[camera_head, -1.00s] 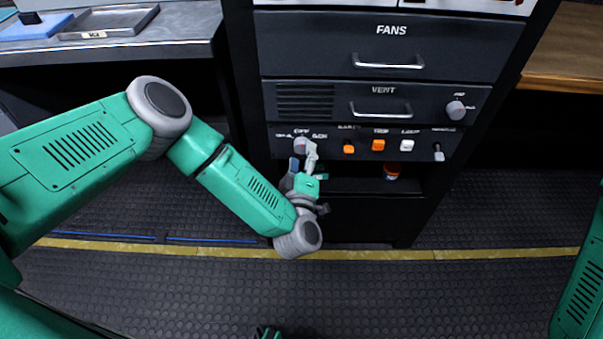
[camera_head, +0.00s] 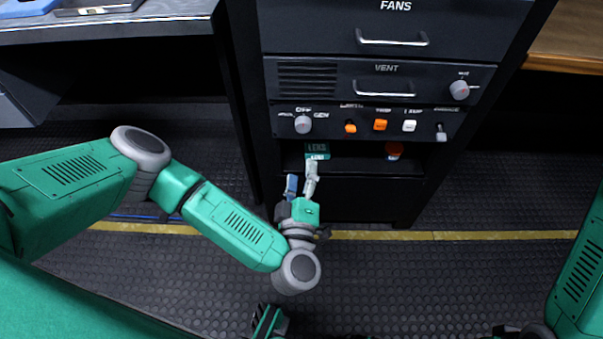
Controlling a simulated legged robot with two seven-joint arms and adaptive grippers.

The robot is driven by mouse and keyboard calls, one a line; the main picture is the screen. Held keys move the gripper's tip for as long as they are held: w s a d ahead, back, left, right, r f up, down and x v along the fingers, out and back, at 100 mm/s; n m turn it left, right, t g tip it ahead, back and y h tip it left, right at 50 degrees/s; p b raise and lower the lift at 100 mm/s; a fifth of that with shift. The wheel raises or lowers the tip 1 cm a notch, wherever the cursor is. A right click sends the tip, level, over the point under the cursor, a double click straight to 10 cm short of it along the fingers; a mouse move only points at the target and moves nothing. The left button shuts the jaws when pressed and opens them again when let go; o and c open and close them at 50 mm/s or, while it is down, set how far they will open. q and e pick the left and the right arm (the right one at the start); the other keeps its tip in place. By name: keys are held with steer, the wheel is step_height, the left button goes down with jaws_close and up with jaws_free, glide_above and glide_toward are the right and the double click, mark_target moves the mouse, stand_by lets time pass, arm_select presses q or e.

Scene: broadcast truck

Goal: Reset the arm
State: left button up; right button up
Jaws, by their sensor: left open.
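My left arm comes in from the left and bends at a grey elbow. My left gripper (camera_head: 301,187) is open and empty, its two fingers pointing up the picture at the rack front. It is just below the row of knobs and switches, near the open shelf, and apart from the grey rotary knob (camera_head: 303,124) marked OFF and GEN. Of my right arm, a green link shows at the right edge. Its gripper is not clearly visible.
The rack has a FANS drawer (camera_head: 392,22), a VENT drawer (camera_head: 385,88), and orange and white switches (camera_head: 380,125). A teal labelled box (camera_head: 317,151) and an orange-capped item (camera_head: 394,150) sit on the shelf. A counter (camera_head: 110,25) stands left. The floor (camera_head: 420,275) is clear.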

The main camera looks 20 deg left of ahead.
arm_select(q)
steer(key=shift+d, duration=0.1)
stand_by(0.3)
steer(key=s+d+m+g+h+p, duration=0.2)
steer(key=s+d+m+h, duration=0.2)
steer(key=d+m+h, duration=0.35)
steer(key=s+d+f+m+g+h+p, duration=0.2)
steer(key=s+f+m+g+h, duration=0.25)
steer(key=s+g, duration=0.35)
steer(key=s+a+r+m+g+y+p, duration=0.1)
steer(key=s+a+g+y, duration=0.2)
steer(key=a, duration=0.9)
steer(key=s+a+r+m+g+y, duration=0.1)
steer(key=s+a+g+y, duration=0.3)
steer(key=s+a, duration=0.5)
steer(key=a, duration=0.3)
steer(key=shift+a+r+m+p, duration=0.15)
steer(key=shift+a+m+p, duration=0.2)
steer(key=shift+m+p, duration=0.05)
